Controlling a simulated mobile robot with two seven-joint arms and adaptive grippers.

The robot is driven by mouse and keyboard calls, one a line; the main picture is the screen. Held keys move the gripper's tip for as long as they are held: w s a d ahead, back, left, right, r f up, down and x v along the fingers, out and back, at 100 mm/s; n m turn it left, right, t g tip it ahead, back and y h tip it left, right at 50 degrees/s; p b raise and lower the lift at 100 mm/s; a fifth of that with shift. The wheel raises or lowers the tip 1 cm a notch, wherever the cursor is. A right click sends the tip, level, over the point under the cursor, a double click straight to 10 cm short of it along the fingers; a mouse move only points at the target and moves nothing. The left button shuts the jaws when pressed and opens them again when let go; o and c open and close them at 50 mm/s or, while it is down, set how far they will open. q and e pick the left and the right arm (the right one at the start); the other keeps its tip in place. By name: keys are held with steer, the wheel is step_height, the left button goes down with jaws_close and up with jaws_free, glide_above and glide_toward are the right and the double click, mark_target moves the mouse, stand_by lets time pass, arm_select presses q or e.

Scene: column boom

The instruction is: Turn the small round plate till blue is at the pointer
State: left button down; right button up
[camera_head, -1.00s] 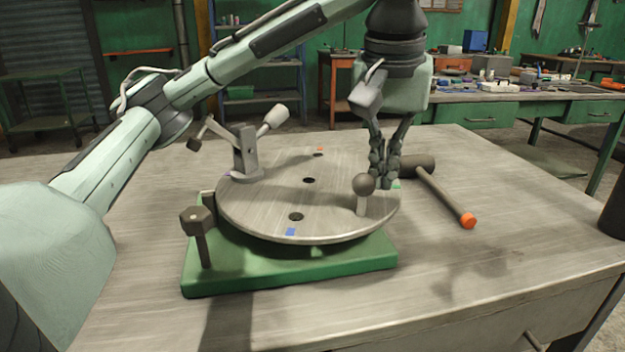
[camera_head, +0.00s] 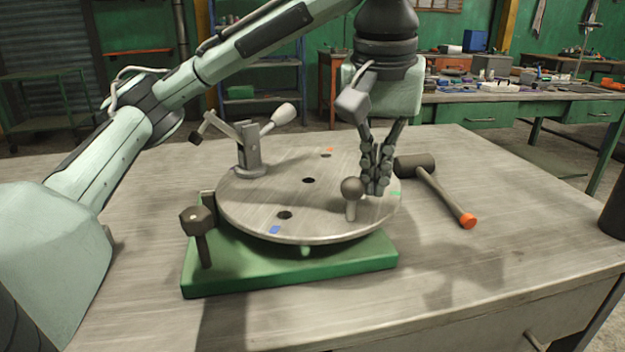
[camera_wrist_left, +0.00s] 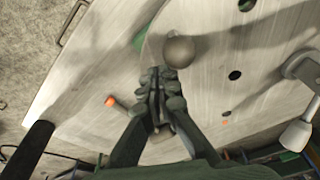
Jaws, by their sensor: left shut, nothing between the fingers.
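The small round plate (camera_head: 320,215) is grey metal with dark holes and sits on a green base (camera_head: 290,280). A blue mark (camera_head: 275,230) is at its front left rim, a green mark (camera_head: 395,194) at the right, an orange mark (camera_head: 329,150) at the back. A ball-topped knob (camera_head: 351,188) stands near the front right rim. My left gripper (camera_head: 375,188) is shut and empty, fingertips low over the plate just behind the knob. In the left wrist view the fingertips (camera_wrist_left: 160,82) are beside the knob (camera_wrist_left: 179,52); contact is unclear. I cannot clearly identify the pointer. My right gripper is out of view.
A hex-headed post (camera_head: 198,222) stands at the base's left corner, with a small block behind it. A clamp (camera_head: 249,150) with a pale handle rises at the plate's back left. A mallet (camera_head: 440,185) lies to the right. The table's front right is clear.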

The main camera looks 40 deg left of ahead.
mark_target(345, 187)
arm_select(q)
steer(key=shift+s+a, duration=0.1)
steer(key=shift+s, duration=0.7)
steer(key=shift+s+a, duration=0.25)
steer(key=shift+s, duration=0.5)
steer(key=shift+s+a, duration=0.4)
steer(key=shift+s, duration=0.5)
